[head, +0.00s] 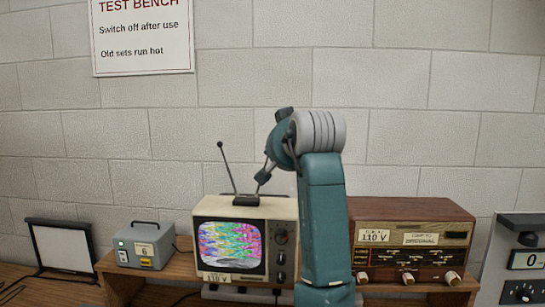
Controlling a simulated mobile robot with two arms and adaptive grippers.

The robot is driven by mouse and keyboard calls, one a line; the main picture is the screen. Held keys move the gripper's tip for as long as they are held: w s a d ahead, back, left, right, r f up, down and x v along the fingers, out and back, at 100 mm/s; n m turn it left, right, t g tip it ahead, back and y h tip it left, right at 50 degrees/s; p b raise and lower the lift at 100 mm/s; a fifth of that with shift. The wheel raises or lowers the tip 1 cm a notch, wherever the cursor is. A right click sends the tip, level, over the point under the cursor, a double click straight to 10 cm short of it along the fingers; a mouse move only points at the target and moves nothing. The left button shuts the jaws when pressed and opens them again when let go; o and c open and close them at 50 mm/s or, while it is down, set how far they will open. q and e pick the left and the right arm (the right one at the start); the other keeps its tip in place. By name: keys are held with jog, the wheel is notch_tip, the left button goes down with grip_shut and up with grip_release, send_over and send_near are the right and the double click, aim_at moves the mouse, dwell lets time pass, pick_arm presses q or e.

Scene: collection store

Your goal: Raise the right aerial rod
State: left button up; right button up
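The television (271,208) is a small cream set with a lit, garbled colour picture, standing on the wooden bench shelf. On its top is a dark aerial base (245,200). The left aerial rod (227,168) rises from it, leaning left, with a ball tip. The right aerial rod is not clearly made out; my arm and gripper cover that area. My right gripper (262,179) is just above the right end of the aerial base, pointing down and left. Its fingertips are small and dark, and whether they hold the rod cannot be told. My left gripper is out of view.
A wooden radio (412,222) stands right of the television, behind my arm. A grey box with a handle (146,245) stands to the left, with a framed white panel (62,247) beyond it. A metered unit (520,262) is at the far right.

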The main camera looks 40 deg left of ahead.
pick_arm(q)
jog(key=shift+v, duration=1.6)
